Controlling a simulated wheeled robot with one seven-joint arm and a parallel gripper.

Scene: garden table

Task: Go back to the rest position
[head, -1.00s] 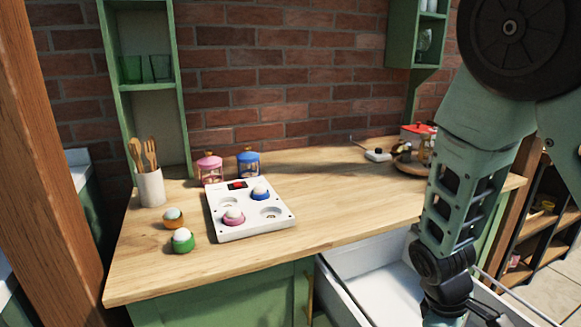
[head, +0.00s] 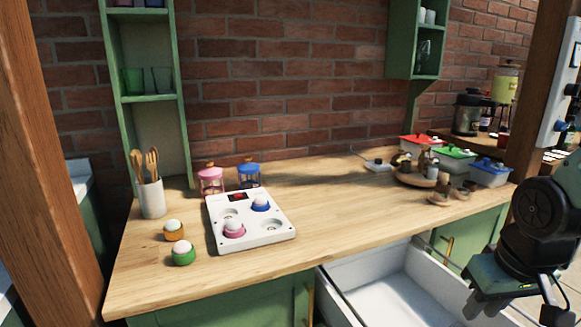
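My arm is folded low at the right edge of the head view, beyond the right front of the wooden counter (head: 330,215). My gripper's fingers do not show clearly there, so I cannot tell their state. A white board (head: 260,239) with round recesses lies on the counter. A pink-based egg cup (head: 234,229) and a blue-based one (head: 261,203) sit in two of its recesses. An orange cup (head: 173,231) and a green cup (head: 183,253), each with a white round top, stand on the counter left of the board.
An open white drawer (head: 385,287) juts out below the counter, left of my arm. Pink (head: 210,181) and blue (head: 249,175) jars and a utensil pot (head: 151,199) stand behind. Lidded containers (head: 455,157) and a wooden tray (head: 415,180) are at the right. The counter's middle is clear.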

